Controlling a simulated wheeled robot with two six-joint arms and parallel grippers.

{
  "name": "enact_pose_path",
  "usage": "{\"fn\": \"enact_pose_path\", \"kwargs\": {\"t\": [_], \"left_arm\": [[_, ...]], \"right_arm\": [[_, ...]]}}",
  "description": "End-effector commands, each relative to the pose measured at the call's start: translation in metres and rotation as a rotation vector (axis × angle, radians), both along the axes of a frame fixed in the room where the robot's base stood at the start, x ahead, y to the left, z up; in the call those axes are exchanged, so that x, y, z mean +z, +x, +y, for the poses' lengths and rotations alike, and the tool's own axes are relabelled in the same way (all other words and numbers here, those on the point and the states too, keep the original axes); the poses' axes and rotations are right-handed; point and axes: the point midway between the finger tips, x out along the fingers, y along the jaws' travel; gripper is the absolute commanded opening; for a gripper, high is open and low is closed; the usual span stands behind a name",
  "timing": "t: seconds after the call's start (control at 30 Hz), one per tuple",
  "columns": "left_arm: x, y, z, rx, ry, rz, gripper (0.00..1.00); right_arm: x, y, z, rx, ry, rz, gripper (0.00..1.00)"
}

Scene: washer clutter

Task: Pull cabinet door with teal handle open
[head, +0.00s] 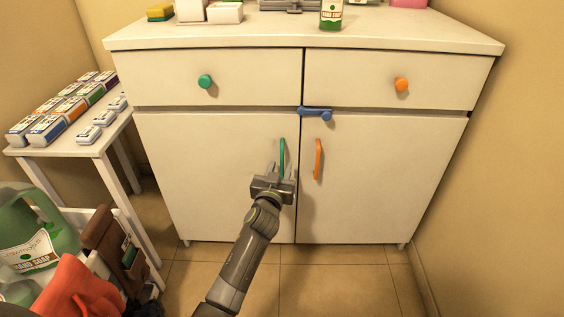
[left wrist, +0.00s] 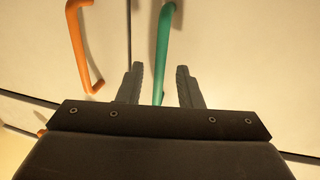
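The left cabinet door (head: 215,165) is shut and carries a vertical teal bar handle (head: 283,155) near its right edge. My left gripper (head: 281,172) is at the handle's lower part. In the left wrist view its fingers (left wrist: 160,85) are open, one on each side of the teal handle (left wrist: 166,40), with a gap showing on both sides. A blue latch (head: 315,112) lies about level at the top of the right door, its left end at the seam between the doors. I cannot tell whether it overlaps the left door. My right gripper is not in view.
The right door (head: 380,170) is shut, with an orange handle (head: 318,158) close beside the teal one. Two shut drawers sit above. A side table (head: 95,150) with boxes stands left. A bin with bottles and a red cloth (head: 75,287) is at lower left. Floor at right is clear.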

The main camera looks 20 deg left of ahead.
Motion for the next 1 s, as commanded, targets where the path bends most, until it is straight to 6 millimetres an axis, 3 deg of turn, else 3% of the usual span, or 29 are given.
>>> {"fn": "enact_pose_path", "kwargs": {"t": [0.37, 0.63, 1.0], "left_arm": [[-0.0001, 0.0004, -0.0007, 0.002, 0.0, 0.0, 0.33], [-0.0002, 0.0003, -0.0006, 0.002, 0.0, 0.0, 0.0], [0.0, 0.0, -0.0002, 0.001, 0.0, 0.0, 0.0]], "right_arm": [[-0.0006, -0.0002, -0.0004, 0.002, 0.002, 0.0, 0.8], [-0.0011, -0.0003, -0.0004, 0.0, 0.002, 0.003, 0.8], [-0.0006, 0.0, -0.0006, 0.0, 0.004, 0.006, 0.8]]}}
